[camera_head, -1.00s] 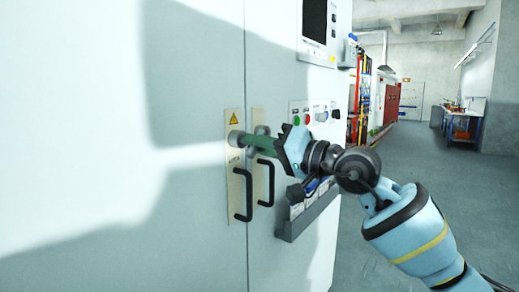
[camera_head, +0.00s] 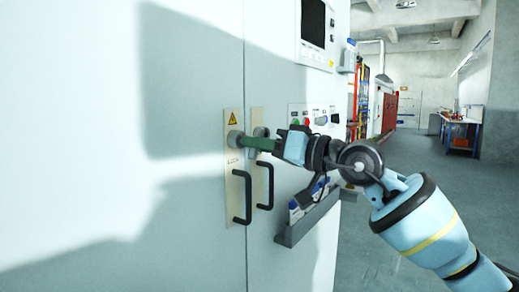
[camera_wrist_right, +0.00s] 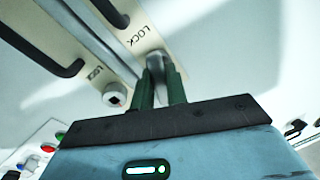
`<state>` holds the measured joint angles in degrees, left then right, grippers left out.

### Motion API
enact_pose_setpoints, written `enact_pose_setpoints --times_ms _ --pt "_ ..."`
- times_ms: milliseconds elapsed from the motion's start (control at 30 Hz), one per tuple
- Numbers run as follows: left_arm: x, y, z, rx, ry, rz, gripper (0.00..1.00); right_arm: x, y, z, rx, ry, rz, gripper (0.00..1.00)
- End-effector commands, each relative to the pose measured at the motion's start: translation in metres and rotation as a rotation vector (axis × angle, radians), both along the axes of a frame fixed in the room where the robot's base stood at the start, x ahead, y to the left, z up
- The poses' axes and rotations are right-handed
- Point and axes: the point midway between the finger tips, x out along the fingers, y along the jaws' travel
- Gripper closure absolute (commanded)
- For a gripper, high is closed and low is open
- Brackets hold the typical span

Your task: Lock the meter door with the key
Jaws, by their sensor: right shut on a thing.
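The white cabinet doors (camera_head: 195,210) are closed flush, with a pale plate and black handle on each side of the seam. My right gripper (camera_head: 246,142) has its green fingers shut on a grey metal key (camera_wrist_right: 156,63) at the lock of the left plate (camera_head: 234,195). That plate reads LOCK in the wrist view. The key points straight into the lock; how deep it sits is hidden by the fingers. The right plate's lock (camera_wrist_right: 115,95) shows a dark square socket with nothing in it. My left gripper is out of view.
The black handles (camera_head: 266,187) stick out just below the gripper. A button panel (camera_head: 315,118), a screen (camera_head: 315,20) and a document tray (camera_head: 308,218) are on the cabinet's right part. Open floor (camera_head: 430,165) lies to the right, with a workbench (camera_head: 460,130) far back.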

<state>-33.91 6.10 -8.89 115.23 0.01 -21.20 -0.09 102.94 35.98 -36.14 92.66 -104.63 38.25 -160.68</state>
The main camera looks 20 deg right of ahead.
Motion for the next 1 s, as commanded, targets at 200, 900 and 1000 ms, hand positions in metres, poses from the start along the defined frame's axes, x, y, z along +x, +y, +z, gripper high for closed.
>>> enact_pose_setpoints --times_ms 200,900,1000 --pt "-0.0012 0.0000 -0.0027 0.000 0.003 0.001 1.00 -0.0011 0.0062 -0.0066 -0.066 -0.033 0.013 1.00" --pt "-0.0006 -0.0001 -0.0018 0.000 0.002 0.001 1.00 0.0012 0.0047 -0.0039 -0.061 -0.036 0.007 0.60" --pt "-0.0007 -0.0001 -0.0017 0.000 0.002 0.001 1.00 0.0014 0.0038 -0.0031 -0.059 -0.037 0.005 0.60"
